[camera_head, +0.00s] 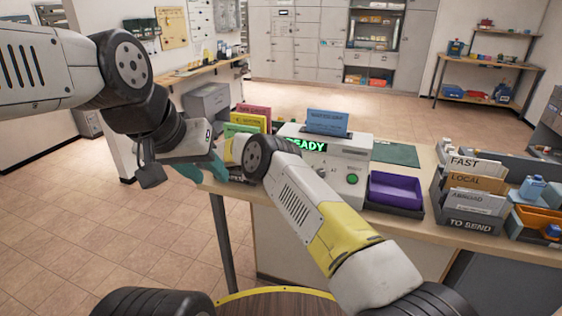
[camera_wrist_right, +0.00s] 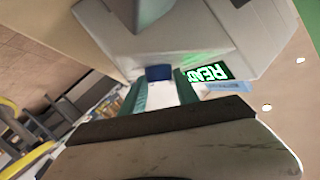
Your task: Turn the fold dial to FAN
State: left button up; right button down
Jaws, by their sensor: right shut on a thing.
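The folding machine (camera_head: 352,160) stands on the counter with a green READY display (camera_head: 305,144), a green button (camera_head: 352,179) and a blue sheet (camera_head: 328,122) in its top. My right arm crosses in front of its left side and hides the fold dial and right gripper in the head view. In the right wrist view, my right gripper (camera_wrist_right: 160,88) has teal fingers closed around a small dark blue piece (camera_wrist_right: 158,72), which looks like the dial; its setting cannot be read. My left gripper (camera_head: 203,168) hangs left of the machine, its fingers partly covered.
A purple tray (camera_head: 396,191) sits right of the machine. Further right are a file rack (camera_head: 472,222) and an orange bin (camera_head: 540,216). Coloured folders (camera_head: 253,112) stand behind my right wrist. The floor at left is clear.

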dwell(0.5)
jog(key=c, duration=0.9)
grip_release()
jog(key=shift+d, duration=0.1)
